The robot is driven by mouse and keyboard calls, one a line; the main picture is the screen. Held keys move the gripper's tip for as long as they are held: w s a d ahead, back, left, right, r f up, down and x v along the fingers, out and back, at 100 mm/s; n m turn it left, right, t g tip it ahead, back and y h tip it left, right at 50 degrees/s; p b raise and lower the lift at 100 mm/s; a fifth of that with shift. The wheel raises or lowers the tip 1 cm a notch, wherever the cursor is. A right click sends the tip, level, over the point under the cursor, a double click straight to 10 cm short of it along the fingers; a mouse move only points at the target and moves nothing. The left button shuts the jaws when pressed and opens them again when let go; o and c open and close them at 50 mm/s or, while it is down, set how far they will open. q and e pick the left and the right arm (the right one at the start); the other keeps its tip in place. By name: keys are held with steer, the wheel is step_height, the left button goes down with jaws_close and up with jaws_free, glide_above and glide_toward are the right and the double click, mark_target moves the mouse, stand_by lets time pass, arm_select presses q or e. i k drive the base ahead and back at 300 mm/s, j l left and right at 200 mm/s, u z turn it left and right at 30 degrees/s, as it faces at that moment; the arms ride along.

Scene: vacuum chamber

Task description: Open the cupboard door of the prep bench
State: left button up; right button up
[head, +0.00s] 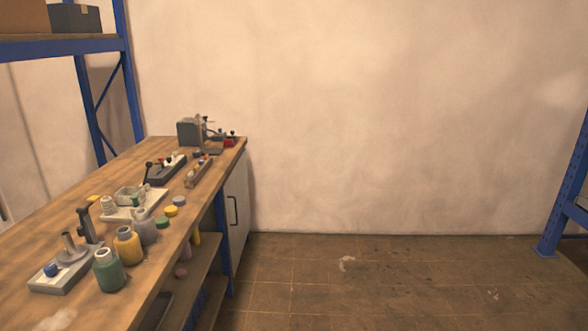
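The prep bench (85,191) runs along the left with a wooden top and a blue frame. Its white cupboard door (238,191) is at the far end of the bench, below the top, and faces right. The door looks closed. A dark vertical bar handle (233,211) is on the door's near side. I see the door at a steep angle. Neither of my grippers is in view.
Bottles (108,270), small instruments and trays stand on the bench top. Open shelves (187,281) are below, nearer me. Blue racks stand at the left back and at the right edge (549,240). The tiled floor (380,285) is open apart from small scraps.

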mark_target(234, 189)
steer(key=i+l+u, duration=0.1)
steer(key=i, duration=1.3)
steer(key=i+l+u, duration=0.15)
steer(key=i+u, duration=0.25)
steer(key=i+l+u, duration=0.4)
steer(key=i, duration=0.15)
steer(key=i+l+u, duration=0.3)
steer(key=u, duration=0.15)
steer(key=i+l+u, duration=0.4)
steer(key=i+l, duration=0.05)
steer(key=l, duration=0.1)
